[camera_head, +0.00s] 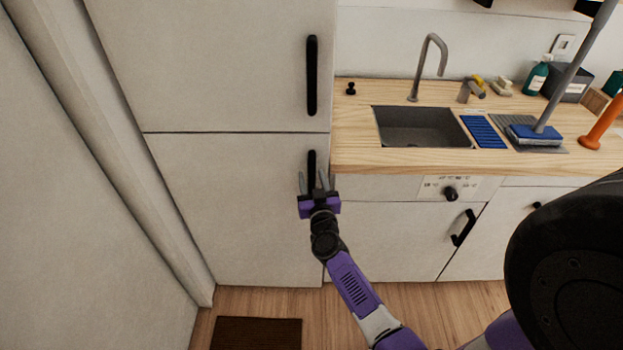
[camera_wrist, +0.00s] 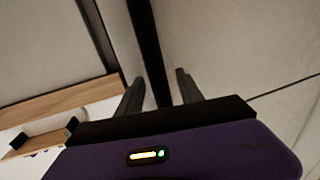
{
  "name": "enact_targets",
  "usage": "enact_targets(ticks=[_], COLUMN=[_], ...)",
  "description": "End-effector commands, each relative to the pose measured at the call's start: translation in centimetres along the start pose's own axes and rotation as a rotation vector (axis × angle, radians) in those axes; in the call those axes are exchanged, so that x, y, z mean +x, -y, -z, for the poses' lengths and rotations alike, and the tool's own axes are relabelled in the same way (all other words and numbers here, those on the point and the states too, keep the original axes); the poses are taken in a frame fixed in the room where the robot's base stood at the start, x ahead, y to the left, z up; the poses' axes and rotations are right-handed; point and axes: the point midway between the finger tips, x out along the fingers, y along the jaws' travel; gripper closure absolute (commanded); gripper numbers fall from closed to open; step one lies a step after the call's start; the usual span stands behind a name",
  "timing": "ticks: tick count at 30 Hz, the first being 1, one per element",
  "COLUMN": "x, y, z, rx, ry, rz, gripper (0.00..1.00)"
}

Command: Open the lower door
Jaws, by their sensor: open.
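The lower door (camera_head: 235,210) is a pale flat panel of a tall cabinet, below a similar upper door (camera_head: 210,60), and looks shut. Its black vertical bar handle (camera_head: 311,160) is near its right edge, and my gripper hides the lower part. My purple gripper (camera_head: 313,176) is open at the handle, with one finger to each side of it. In the wrist view the handle (camera_wrist: 148,40) runs down between the two dark fingers of my gripper (camera_wrist: 158,82). The fingers stand apart with gaps beside the bar; I cannot tell whether either one touches it.
The upper door has its own black handle (camera_head: 312,75). To the right is a wooden counter (camera_head: 350,150) with a sink (camera_head: 422,128), above pale cabinets. A wall (camera_head: 75,220) stands close on the left. A dark mat (camera_head: 256,334) lies on the floor before the door.

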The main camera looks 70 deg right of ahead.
Motion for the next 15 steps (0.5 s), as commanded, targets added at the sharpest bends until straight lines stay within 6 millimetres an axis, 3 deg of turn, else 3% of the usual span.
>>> enact_targets(ticks=[11,15], x=[0.58,0.57], y=[0.01,0.01], z=[0.00,0.00], rx=[0.000,0.000], ry=[0.000,0.000], rz=[0.000,0.000], gripper=[0.58,0.85])
